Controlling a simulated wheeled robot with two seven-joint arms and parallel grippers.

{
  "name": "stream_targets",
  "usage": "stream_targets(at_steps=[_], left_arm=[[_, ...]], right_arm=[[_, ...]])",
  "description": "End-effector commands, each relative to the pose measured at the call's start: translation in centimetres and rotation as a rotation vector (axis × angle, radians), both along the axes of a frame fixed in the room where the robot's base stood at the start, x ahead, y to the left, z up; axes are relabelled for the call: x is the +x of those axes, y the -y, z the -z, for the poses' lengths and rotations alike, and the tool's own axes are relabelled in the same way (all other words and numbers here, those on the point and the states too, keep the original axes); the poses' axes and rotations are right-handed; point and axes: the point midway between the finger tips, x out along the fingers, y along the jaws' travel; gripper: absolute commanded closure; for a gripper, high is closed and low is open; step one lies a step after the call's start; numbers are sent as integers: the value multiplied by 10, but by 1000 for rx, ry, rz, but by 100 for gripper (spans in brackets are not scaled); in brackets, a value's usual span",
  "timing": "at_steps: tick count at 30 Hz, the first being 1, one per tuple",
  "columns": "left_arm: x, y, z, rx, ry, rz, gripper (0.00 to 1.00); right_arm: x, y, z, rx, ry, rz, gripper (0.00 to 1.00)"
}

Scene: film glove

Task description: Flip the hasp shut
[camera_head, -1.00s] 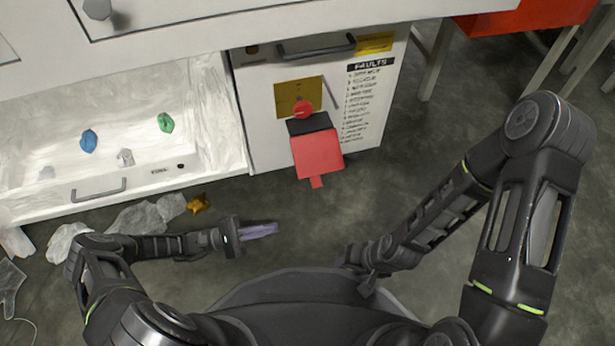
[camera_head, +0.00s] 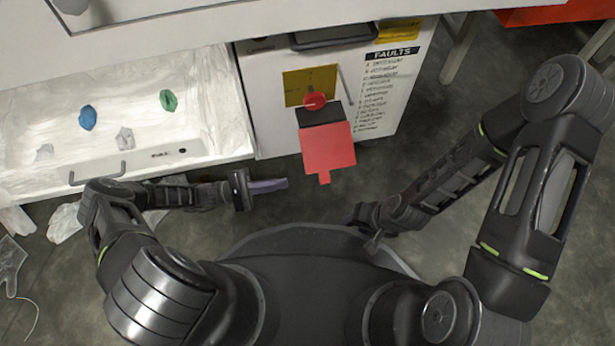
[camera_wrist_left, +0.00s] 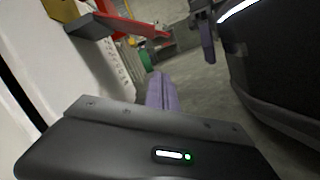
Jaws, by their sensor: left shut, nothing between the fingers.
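The red hasp flap (camera_head: 327,147) sticks out from the front of the white cabinet, with a narrow tab at its near end. A black piece (camera_head: 320,112) joins it to the cabinet, and a red knob (camera_head: 314,101) sits above on a yellow plate (camera_head: 300,85). The flap shows edge-on at the top of the left wrist view (camera_wrist_left: 130,24). My left gripper (camera_head: 270,186) has its purple fingers shut and empty, left of the tab and apart from it; the fingers also show in the wrist view (camera_wrist_left: 161,92). My right gripper (camera_head: 368,228) is low at the right, its fingers unclear.
An open white drawer (camera_head: 225,130) at the left holds blue, green and clear crumpled pieces. The cabinet front carries a FAULTS list (camera_head: 385,90) and a dark handle (camera_head: 335,37). Crumpled film (camera_head: 65,222) lies on the floor. Floor right of the flap is clear.

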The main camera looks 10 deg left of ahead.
Motion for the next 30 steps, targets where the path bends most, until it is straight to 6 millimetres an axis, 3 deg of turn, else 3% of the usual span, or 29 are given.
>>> stream_targets(at_steps=[8,20,24,30], left_arm=[[3,23,-8,0,-1,6,100],[16,99,-19,-2,1,4,100],[4,100,-39,0,-1,0,100],[-4,102,-51,0,1,0,100]], right_arm=[[-2,-1,-13,-2,-1,-1,64],[-1,0,-4,-1,0,-1,64],[-1,0,-8,-1,0,-1,64],[-1,0,-7,-2,0,-1,64]])
